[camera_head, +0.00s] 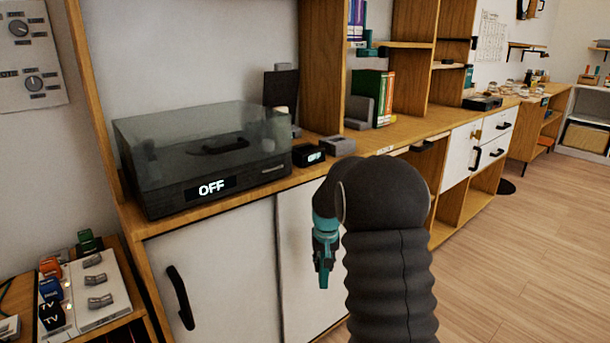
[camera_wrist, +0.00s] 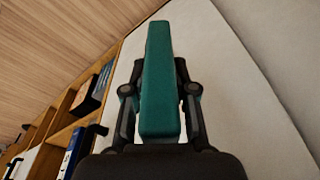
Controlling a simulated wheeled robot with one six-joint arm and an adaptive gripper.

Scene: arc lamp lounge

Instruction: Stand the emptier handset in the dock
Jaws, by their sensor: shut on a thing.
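My gripper (camera_head: 324,262) hangs in front of the white cabinet doors, partly behind my arm in the head view. It is shut on a long teal bar-shaped thing, which I take for a handset (camera_wrist: 158,75). In the wrist view the handset lies between the two black fingers and sticks out past them. Its charge marking does not show. A small black box with a lit display (camera_head: 309,156) and a grey block (camera_head: 338,146) stand on the counter behind the gripper. I cannot tell which thing is the dock, or pick out a second handset.
A clear-lidded case (camera_head: 205,150) reading OFF stands on the counter (camera_head: 400,133) at the left. Books (camera_head: 372,98) stand upright in the shelf. A white panel (camera_head: 105,292) with coloured and grey pieces sits at lower left. The floor (camera_head: 530,255) at the right is clear.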

